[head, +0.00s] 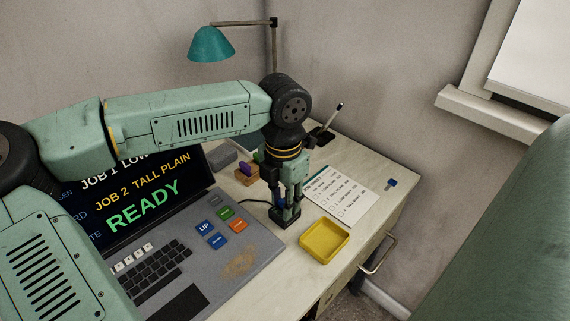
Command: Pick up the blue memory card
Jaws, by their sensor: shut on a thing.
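My gripper (284,213) points straight down over the pale desk, between the laptop-like console and the yellow tray. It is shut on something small. A bit of blue (281,203) shows between its fingers, which looks like the blue memory card; the fingers hide most of it. I cannot tell whether the card is clear of the desk. Another small blue item (391,184) lies apart on the desk near its right edge.
A yellow tray (325,254) stands at the desk's front edge. A printed sheet (340,195) lies behind it. A small wooden holder with a purple piece (245,169) is left of my gripper. The console (185,262) has coloured keys. A teal lamp (211,44) stands behind.

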